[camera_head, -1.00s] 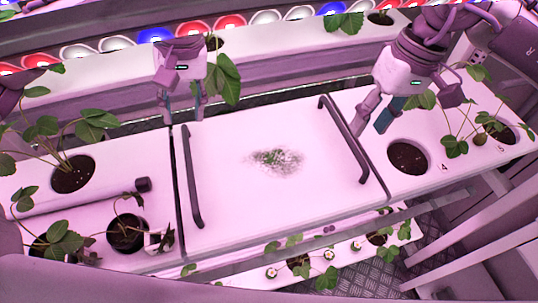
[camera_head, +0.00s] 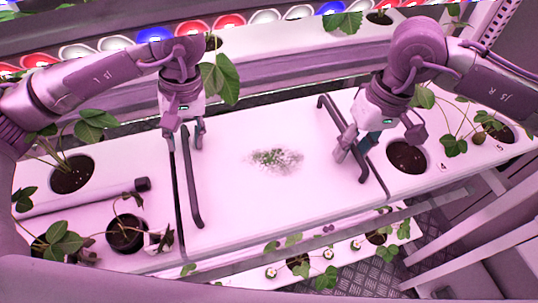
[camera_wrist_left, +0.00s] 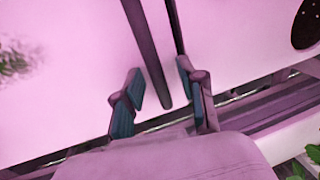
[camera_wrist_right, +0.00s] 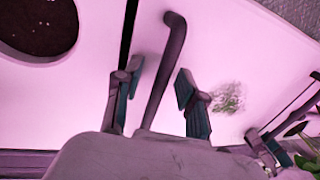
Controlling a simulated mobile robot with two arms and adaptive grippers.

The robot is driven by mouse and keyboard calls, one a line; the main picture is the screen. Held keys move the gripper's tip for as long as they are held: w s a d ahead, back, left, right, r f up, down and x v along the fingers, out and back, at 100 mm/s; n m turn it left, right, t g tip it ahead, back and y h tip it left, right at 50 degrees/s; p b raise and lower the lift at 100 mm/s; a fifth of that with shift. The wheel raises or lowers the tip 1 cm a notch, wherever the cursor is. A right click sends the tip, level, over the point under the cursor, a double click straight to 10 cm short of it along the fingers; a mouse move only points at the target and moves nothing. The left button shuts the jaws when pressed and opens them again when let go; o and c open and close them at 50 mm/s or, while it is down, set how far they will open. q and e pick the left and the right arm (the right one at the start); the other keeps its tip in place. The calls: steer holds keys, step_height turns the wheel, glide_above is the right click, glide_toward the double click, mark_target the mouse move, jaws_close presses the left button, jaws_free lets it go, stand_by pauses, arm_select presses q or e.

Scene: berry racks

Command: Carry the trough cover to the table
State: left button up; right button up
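The trough cover (camera_head: 250,200) is a flat white panel with a green, speckled plant print. It lies in the trough row between two planted sections. A dark left handle (camera_head: 194,205) and a dark right handle (camera_head: 336,122) run along its sides. My left gripper (camera_head: 186,145) is open at the far end of the left handle. In the left wrist view its fingers stand apart on either side of that handle (camera_wrist_left: 146,50). My right gripper (camera_head: 352,155) is open over the right handle. In the right wrist view the handle (camera_wrist_right: 165,70) runs between its spread fingers.
Planted sections with round pots flank the cover: a left pot (camera_head: 72,175) and a right pot (camera_head: 407,157). A loose tube (camera_head: 85,199) lies on the left section. A lower planted trough (camera_head: 345,250) runs in front. I see no table.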

arm_select(q)
jaws_close()
arm_select(e)
jaws_close()
